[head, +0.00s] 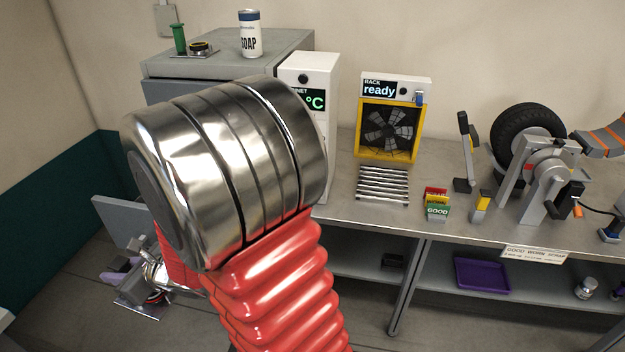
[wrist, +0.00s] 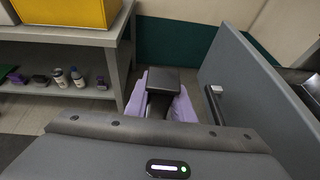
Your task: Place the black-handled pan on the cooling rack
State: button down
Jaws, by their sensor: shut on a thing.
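The cooling rack (head: 382,185) is a set of silver slats on the bench, in front of a yellow-framed fan under a "RACK ready" sign. It looks empty. My gripper (wrist: 160,103) shows in the wrist view, with lilac fingers either side of a black block that looks like the pan's handle (wrist: 163,80). It is shut on it. In the head view my gripper is low at the far left, well away from the rack, and partly behind my arm. I cannot make out the pan's body clearly.
A grey door panel (wrist: 250,90) stands open close to the right of my gripper in the wrist view. The temperature cabinet (head: 310,80) stands left of the rack.

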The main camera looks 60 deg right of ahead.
aim_at(384, 182)
jog(key=z, duration=0.05)
jog(key=k, duration=1.25)
jog(key=z, duration=1.05)
jog(key=i, duration=0.8)
jog(key=z, duration=0.1)
